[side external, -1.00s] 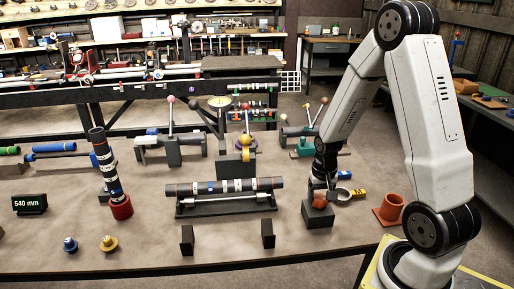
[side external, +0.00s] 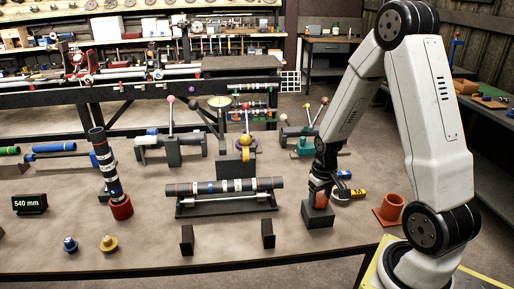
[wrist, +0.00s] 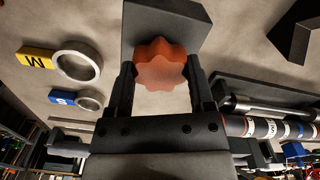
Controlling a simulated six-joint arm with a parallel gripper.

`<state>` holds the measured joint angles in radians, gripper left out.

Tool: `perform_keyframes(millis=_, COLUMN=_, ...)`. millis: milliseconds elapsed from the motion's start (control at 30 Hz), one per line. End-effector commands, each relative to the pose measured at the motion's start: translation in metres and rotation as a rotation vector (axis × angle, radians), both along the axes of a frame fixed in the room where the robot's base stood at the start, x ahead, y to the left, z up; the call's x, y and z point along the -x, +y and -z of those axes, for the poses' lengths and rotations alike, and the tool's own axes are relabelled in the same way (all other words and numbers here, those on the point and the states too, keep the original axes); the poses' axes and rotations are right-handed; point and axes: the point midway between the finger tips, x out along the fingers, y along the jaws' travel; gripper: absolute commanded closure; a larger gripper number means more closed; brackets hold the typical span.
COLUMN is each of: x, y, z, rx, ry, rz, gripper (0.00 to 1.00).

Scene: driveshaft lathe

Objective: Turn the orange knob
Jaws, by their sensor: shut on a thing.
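The orange lobed knob (side external: 321,201) sits on a dark block (side external: 317,217) on the workbench, right of centre in the side view. My gripper (side external: 321,190) points down over it and is shut on it. In the wrist view the orange knob (wrist: 160,62) lies between the two dark fingers of my gripper (wrist: 160,80), one on each side. The dark block (wrist: 150,15) shows behind the knob. Part of the knob is hidden by a finger in the side view.
A striped shaft (side external: 225,186) lies on a black stand to the left. Ring gauges with yellow (wrist: 37,59) and blue (wrist: 62,97) tags lie close to the knob's block. An orange cup (side external: 391,207) stands to the right. Bare bench lies in front.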

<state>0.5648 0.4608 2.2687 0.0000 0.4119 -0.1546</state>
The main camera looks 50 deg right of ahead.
Motion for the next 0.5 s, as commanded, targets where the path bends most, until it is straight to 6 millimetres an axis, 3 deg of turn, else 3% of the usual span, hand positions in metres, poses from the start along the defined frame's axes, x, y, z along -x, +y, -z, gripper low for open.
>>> perform_keyframes(millis=33, x=0.0001, y=0.0001, z=-0.0002, rx=0.000, ry=0.001, rz=0.000, gripper=0.91)
perform_keyframes(millis=67, x=0.0001, y=0.0001, z=-0.0002, rx=0.000, ry=0.001, rz=0.000, gripper=0.29)
perform_keyframes(millis=100, x=0.0001, y=0.0001, z=-0.0002, rx=0.000, ry=0.001, rz=0.000, gripper=0.16)
perform_keyframes(millis=167, x=0.0001, y=0.0002, z=-0.0002, rx=0.000, ry=0.001, rz=0.001, gripper=0.00)
perform_keyframes(millis=500, x=0.0000, y=0.0000, z=-0.0014, rx=0.000, ry=0.000, rz=0.001, gripper=0.00)
